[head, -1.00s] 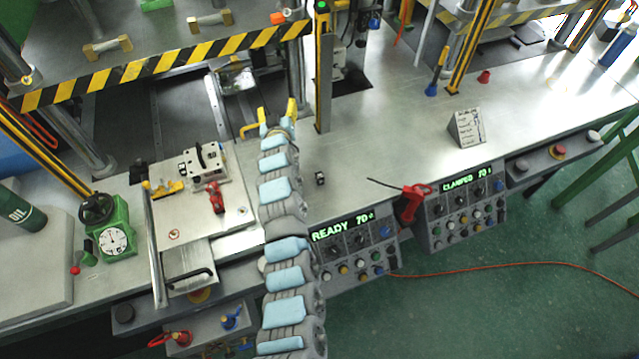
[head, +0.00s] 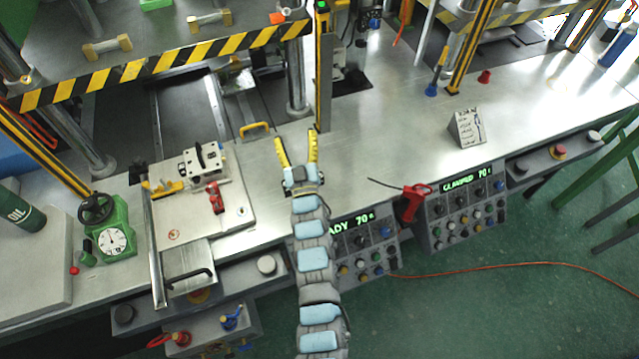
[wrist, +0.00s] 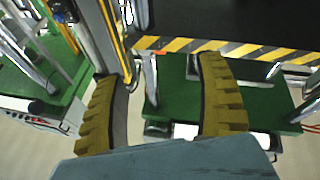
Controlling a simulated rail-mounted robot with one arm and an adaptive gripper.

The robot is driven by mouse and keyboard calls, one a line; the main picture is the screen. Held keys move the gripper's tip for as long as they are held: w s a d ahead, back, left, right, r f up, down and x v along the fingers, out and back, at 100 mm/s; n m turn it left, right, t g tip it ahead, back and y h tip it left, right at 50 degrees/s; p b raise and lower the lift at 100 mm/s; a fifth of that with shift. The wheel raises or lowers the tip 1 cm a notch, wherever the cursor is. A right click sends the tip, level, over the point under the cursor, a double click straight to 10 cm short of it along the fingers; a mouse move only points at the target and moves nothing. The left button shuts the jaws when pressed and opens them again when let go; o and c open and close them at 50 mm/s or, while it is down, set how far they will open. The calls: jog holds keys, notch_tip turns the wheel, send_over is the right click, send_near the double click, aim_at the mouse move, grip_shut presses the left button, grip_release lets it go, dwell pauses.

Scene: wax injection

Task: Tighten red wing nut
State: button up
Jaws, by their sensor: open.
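My gripper (head: 297,150) is open and empty above the steel bench in the head view, with its yellow fingers pointing toward the back. In the wrist view my gripper (wrist: 155,95) shows two ridged fingers spread apart with nothing between them. A red piece (head: 215,198) stands on the plate beside the metal mold block (head: 204,164), left of my gripper and apart from it. A red handle (head: 178,338) sits on the lower front box, beside a blue one (head: 231,318). I cannot tell which red part is the wing nut; no red wing nut is clear in the wrist view.
A yellow-black post (head: 323,75) stands just behind my gripper. A green dial gauge (head: 112,238) stands at the left. A control panel (head: 360,255) is partly hidden by my arm. A red tool (head: 411,203) rests by the second panel. The bench right of centre is fairly clear.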

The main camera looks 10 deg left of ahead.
jog(key=s+d+r+t, duration=0.1)
jog(key=s+d+t, duration=0.1)
jog(key=s+d, duration=0.2)
jog(key=s+d+r+m+t, duration=0.1)
jog(key=s+d, duration=0.4)
jog(key=s, duration=0.5)
jog(key=shift+s+d+r+t, duration=0.3)
jog(key=shift+r+t, duration=0.5)
jog(key=shift+t, duration=0.4)
